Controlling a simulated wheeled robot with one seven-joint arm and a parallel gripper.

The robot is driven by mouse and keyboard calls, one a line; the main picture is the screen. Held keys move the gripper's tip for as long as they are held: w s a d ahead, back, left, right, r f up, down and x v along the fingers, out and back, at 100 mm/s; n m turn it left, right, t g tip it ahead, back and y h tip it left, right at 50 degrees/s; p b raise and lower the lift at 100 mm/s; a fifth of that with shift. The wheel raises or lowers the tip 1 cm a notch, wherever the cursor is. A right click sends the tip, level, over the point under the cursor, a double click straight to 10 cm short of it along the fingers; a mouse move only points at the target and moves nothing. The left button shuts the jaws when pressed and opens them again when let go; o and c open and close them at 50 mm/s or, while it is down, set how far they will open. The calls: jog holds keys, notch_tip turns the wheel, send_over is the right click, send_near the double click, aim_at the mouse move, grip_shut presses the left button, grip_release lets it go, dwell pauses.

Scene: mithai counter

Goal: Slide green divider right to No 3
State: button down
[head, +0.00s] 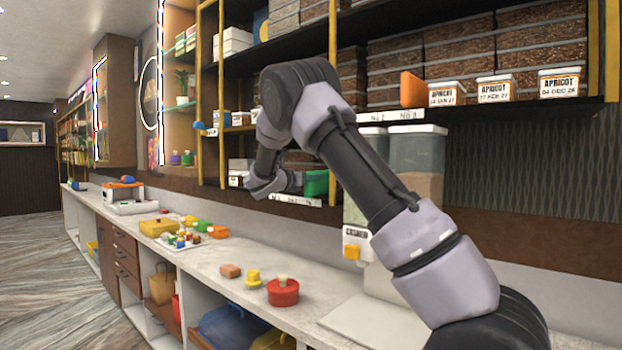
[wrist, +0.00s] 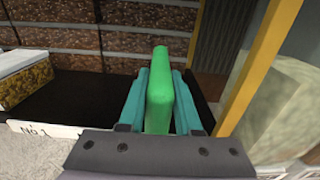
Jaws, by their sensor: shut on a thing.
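The green divider (wrist: 158,95) stands upright on a lower shelf in the wrist view. My gripper (wrist: 160,85) is shut on it, with one teal finger on each side. In the head view the green divider (head: 316,183) shows at the right end of the lower shelf, partly hidden by my arm, close to an upright post. A label reading No 1 (wrist: 38,131) is on the shelf edge to the left of the divider in the wrist view. In the head view, labels No 2 (head: 377,117) and No 3 (head: 424,115) are on the upper shelf edge.
A yellow post (wrist: 258,65) stands close on the right in the wrist view. A box of sweets (wrist: 28,78) sits on the shelf to the left, with bare shelf between. Clear dispensers (head: 417,150) stand below the upper shelf, which bears an orange divider (head: 412,90) and apricot boxes (head: 497,89).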

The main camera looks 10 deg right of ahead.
jog(key=shift+s+d+f, duration=0.1)
jog(key=shift+s+f, duration=0.05)
jog(key=c, duration=0.6)
grip_release()
jog(key=shift+s, duration=0.1)
jog(key=shift+a, duration=0.2)
jog(key=v, duration=1)
jog(key=shift+s, duration=0.2)
jog(key=shift+a, duration=0.15)
